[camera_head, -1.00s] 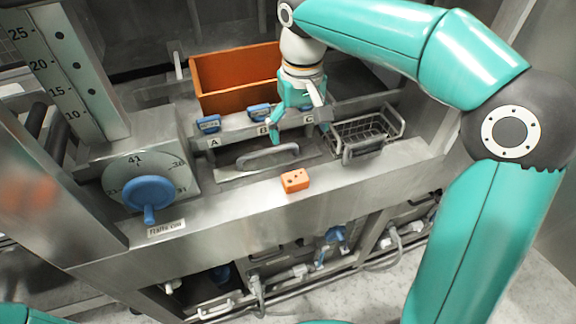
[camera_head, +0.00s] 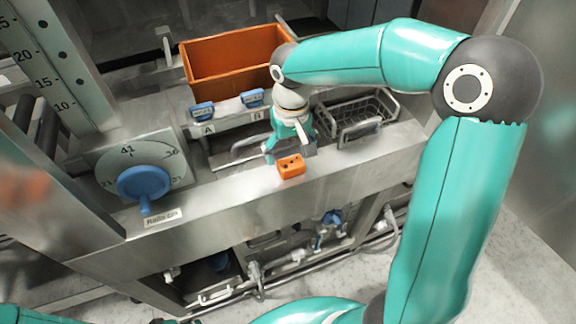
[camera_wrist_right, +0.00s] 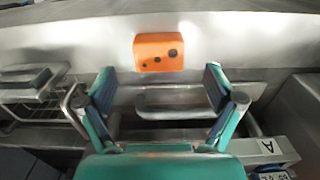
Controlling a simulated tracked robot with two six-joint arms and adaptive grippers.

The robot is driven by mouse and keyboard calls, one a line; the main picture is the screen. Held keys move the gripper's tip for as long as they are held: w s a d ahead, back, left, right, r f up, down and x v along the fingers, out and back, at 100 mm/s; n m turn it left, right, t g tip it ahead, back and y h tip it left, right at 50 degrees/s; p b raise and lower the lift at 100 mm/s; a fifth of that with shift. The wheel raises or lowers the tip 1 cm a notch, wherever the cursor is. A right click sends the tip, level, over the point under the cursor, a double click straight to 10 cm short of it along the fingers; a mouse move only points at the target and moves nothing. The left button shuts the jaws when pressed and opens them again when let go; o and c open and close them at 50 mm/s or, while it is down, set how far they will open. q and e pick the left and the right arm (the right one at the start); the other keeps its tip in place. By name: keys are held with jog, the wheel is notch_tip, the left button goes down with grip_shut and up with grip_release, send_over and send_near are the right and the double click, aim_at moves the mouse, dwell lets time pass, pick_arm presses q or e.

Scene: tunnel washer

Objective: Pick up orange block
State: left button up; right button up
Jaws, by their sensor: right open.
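The orange block (camera_head: 291,166) is small, with dark holes in its face. It sits on the steel front ledge of the washer. In the right wrist view the orange block (camera_wrist_right: 158,52) lies beyond the fingertips, roughly centred between them and apart from them. My right gripper (camera_head: 290,155) is just behind the block in the head view, pointing down. In the right wrist view the right gripper (camera_wrist_right: 163,85) has its fingers spread wide with nothing held. My left gripper does not show.
A large orange bin (camera_head: 235,62) stands behind the ledge. A wire basket (camera_head: 355,118) is to the right of my gripper. A steel handle (camera_wrist_right: 172,108) lies below the block in the wrist view. A blue knob (camera_head: 144,183) is on the left. The ledge beside the block is clear.

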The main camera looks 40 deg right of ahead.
aim_at(291, 162)
jog(key=shift+f+p, duration=0.4)
jog(key=shift+f, duration=1.85)
jog(key=shift+d, duration=0.1)
jog(key=c, duration=1.3)
jog(key=shift+r, duration=0.15)
notch_tip(291, 162, up, 20)
jog(key=shift+f, duration=0.1)
